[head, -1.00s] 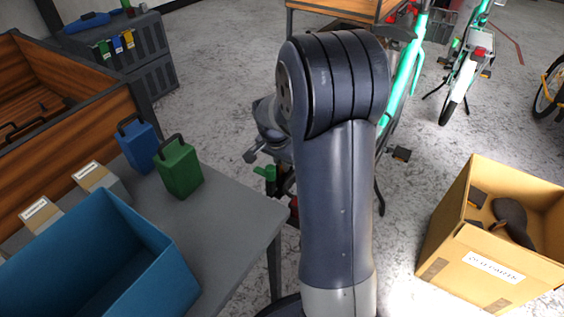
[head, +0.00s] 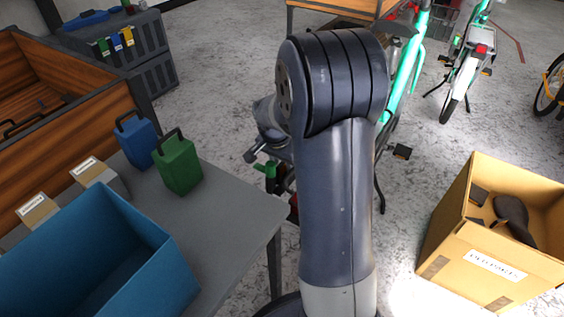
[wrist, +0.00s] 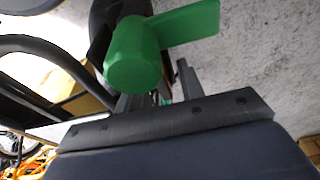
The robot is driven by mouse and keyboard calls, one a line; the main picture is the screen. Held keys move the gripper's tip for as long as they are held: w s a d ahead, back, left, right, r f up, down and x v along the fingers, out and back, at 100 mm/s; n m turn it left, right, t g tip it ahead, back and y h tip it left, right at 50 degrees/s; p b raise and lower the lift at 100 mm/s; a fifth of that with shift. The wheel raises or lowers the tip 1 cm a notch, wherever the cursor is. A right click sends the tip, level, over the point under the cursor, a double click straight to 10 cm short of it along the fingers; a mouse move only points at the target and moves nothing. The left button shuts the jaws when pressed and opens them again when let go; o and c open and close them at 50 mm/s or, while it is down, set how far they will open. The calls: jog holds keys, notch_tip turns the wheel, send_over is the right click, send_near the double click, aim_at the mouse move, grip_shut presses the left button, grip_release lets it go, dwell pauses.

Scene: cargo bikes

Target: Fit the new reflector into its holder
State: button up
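In the wrist view a green lever-like part (wrist: 135,55) with a round end and a flat wing lies at my gripper (wrist: 160,95), in front of one finger. A small green part (head: 270,172) shows left of my arm in the head view, with a small red part (head: 293,207) below it. I cannot tell if the red part is the reflector; the holder is not clearly seen. The wrist view does not settle whether the fingers are open or shut on something.
A grey table (head: 228,215) at left bears a blue bin (head: 150,275) and blue and green handled containers (head: 178,168). A cardboard box (head: 450,262) with dark parts stands at right. Behind my arm is a turquoise bike (head: 405,75) with a pedal (head: 402,152) sticking out.

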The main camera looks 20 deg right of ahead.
jog(key=p+v, duration=0.3)
jog(key=v, duration=0.7)
jog(key=shift+r, duration=0.4)
jog(key=b+x, duration=0.3)
jog(key=x, duration=0.7)
jog(key=shift+f, duration=0.25)
jog(key=shift+r+p, duration=0.4)
jog(key=shift+p, duration=0.05)
